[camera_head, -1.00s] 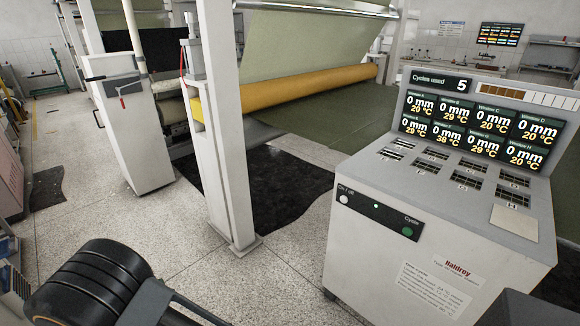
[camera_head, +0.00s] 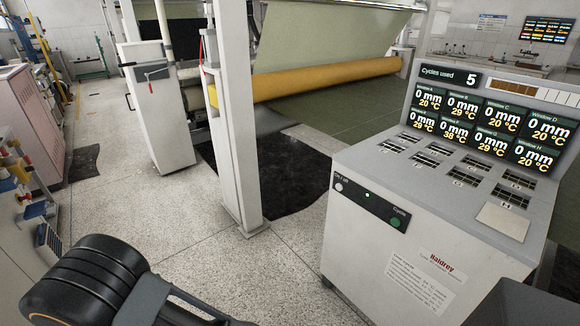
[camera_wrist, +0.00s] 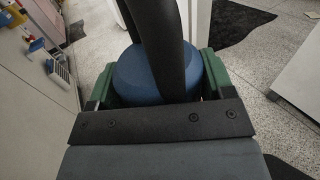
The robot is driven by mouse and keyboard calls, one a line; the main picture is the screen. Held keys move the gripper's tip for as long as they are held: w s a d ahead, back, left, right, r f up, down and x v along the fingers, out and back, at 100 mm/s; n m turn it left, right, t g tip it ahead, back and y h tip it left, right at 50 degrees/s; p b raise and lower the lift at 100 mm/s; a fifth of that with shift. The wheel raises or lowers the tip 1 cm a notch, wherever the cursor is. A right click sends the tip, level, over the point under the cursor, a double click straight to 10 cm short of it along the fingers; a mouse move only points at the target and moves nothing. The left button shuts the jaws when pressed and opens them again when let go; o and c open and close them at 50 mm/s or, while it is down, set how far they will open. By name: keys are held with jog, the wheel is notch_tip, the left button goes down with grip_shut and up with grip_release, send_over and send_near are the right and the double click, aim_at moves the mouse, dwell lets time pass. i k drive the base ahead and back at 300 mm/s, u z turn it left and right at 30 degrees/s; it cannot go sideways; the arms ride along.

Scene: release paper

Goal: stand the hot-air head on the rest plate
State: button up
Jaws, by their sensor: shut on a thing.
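My gripper (camera_wrist: 160,82) shows in the wrist view, with green fingers shut on either side of a rounded blue body. I take this blue body with a thick black tube to be the hot-air head (camera_wrist: 138,80). It is held above the floor, and the tube hides part of it. A pale square plate (camera_head: 503,221), which looks like the rest plate, lies at the front right of the console top, bare and apart from the gripper. The gripper and the head are not visible in the head view.
The white console (camera_head: 390,255) carries lit displays (camera_head: 490,125) and rows of slots. A white post (camera_head: 238,150) and a white pedestal (camera_head: 160,120) stand left of it. A pink cabinet (camera_head: 25,125) stands far left. Speckled floor (camera_head: 190,225) between them is clear.

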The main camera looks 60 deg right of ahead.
aim_at(504, 220)
jog(key=u, duration=0.05)
jog(key=k, duration=0.95)
jog(key=z, duration=0.95)
